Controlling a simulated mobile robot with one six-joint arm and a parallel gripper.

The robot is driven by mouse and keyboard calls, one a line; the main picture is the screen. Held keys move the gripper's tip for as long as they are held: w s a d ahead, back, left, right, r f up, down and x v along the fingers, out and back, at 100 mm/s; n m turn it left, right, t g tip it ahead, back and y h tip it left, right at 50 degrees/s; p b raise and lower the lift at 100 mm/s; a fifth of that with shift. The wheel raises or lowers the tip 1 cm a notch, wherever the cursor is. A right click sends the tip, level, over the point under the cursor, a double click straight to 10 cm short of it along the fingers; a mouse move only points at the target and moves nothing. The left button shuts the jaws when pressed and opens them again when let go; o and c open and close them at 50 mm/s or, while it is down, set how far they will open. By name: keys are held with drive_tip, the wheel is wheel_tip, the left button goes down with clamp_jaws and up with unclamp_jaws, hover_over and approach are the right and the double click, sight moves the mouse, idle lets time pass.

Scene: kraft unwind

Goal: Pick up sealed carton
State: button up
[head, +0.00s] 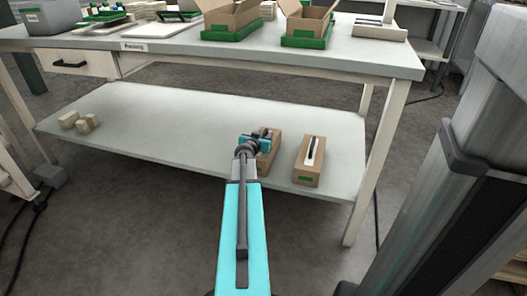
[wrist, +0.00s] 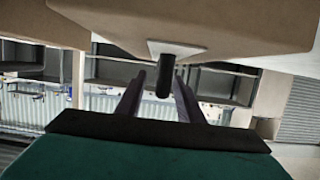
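Two brown cartons are on the lower shelf of the bench in the head view. The right carton (head: 309,174) stands clear, with a white strip, a dark bar on top and a green label on its front. The left carton (head: 273,150) is partly hidden behind my gripper (head: 262,137), which is over it. In the wrist view a carton's brown face (wrist: 210,22) fills the top, with a white patch and a dark handle-like bar (wrist: 165,78). My gripper's two dark fingers (wrist: 158,100) are apart, with the bar's end appearing between their tips. I see no firm contact.
The lower shelf (head: 200,130) holds small beige blocks (head: 79,122) at its left. The tabletop (head: 350,53) above carries open cartons (head: 232,20) in green trays. A bench leg (head: 365,190) stands right of the right carton. The shelf's middle is clear.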

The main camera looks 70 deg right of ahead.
clamp_jaws()
idle(1.5)
